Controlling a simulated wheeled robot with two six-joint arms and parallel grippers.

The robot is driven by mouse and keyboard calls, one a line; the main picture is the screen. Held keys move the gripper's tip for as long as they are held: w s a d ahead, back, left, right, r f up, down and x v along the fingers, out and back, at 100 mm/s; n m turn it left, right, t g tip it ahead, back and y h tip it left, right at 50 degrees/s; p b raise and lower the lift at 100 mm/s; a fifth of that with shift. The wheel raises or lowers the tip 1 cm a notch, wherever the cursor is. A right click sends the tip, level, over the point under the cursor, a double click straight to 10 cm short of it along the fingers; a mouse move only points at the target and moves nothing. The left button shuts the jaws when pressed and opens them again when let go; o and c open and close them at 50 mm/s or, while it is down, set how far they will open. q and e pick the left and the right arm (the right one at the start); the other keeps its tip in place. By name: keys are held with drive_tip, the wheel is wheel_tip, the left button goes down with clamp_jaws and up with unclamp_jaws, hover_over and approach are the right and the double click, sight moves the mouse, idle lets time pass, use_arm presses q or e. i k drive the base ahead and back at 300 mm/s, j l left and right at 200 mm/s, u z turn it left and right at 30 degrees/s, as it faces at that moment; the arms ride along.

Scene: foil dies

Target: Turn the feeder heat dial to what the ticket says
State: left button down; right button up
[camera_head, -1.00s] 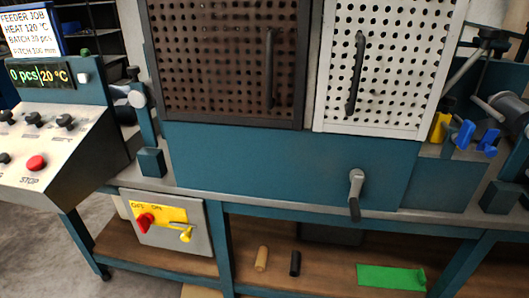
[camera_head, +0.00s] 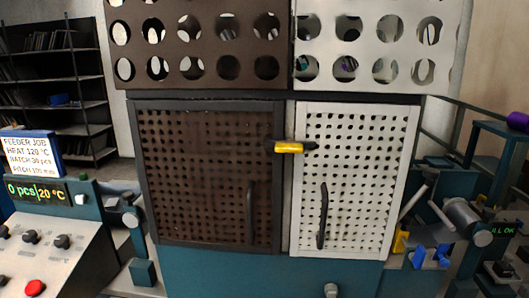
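The job ticket (camera_head: 28,153) stands at the left on top of the feeder console and reads FEEDER JOB, HEAT 120 °C, BATCH 30 pcs, with a pitch line below. Under it the feeder display (camera_head: 36,192) shows 0 pcs and 20 °C. Black dials (camera_head: 30,237) sit in a row on the sloped white panel (camera_head: 70,262); their labels are too small to read, so I cannot tell which is the heat dial. A red button (camera_head: 35,287) is at the panel's lower edge. Neither of my grippers is in view.
A teal machine with a brown perforated door (camera_head: 205,175) and a white perforated door (camera_head: 360,170) fills the middle. A yellow latch (camera_head: 288,147) sits between them. Blue parts (camera_head: 418,257) and a grey cylinder (camera_head: 467,222) are at right. Black shelves (camera_head: 60,85) stand behind.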

sight(62, 240)
drive_tip(key=u, duration=1.45)
